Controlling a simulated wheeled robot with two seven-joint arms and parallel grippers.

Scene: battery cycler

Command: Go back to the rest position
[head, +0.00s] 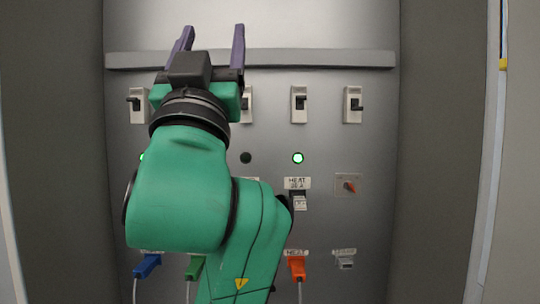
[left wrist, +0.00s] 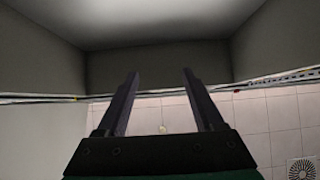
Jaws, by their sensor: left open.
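My left gripper (head: 211,42) is raised in front of the upper part of the grey cabinet panel (head: 325,120). Its two purple fingers point up and stand apart, with nothing between them. In the left wrist view the open fingers (left wrist: 160,85) point toward the wall and ceiling, and the gap is empty. My green left arm covers part of the panel's left and middle. My right gripper is in neither view.
The panel carries breaker switches (head: 299,105), a lit green lamp (head: 298,158), a dark lamp (head: 246,158) and a red-marked rotary switch (head: 348,187). Blue (head: 146,266), green (head: 194,268) and orange (head: 297,268) plugs sit along the bottom. A ledge (head: 320,58) crosses above the breakers.

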